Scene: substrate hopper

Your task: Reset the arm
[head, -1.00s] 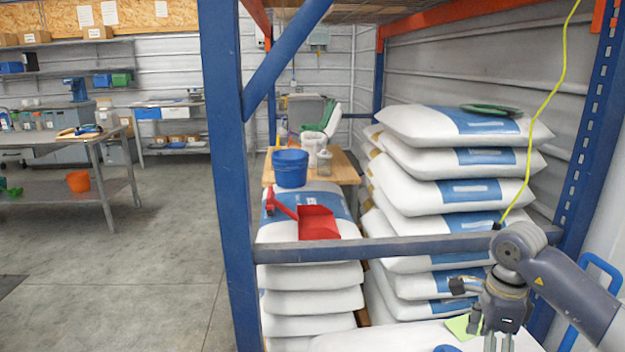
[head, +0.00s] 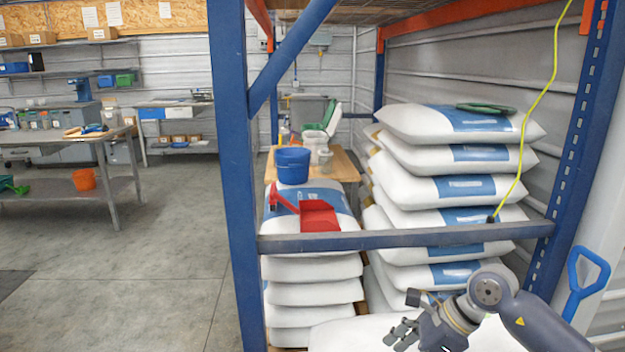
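My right arm comes in from the lower right, in front of the blue rack. Its gripper (head: 402,336) is low in the head view, over a white sack at the bottom edge, with its fingers pointing left and spread apart. I see nothing between the fingers. Whether the gripper touches the sack cannot be told. My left gripper is not in view.
The rack's blue crossbar (head: 400,240) runs just above my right arm, and its upright (head: 232,180) stands left. Stacked white sacks (head: 455,190) fill the rack. A blue handle (head: 588,282) is at right.

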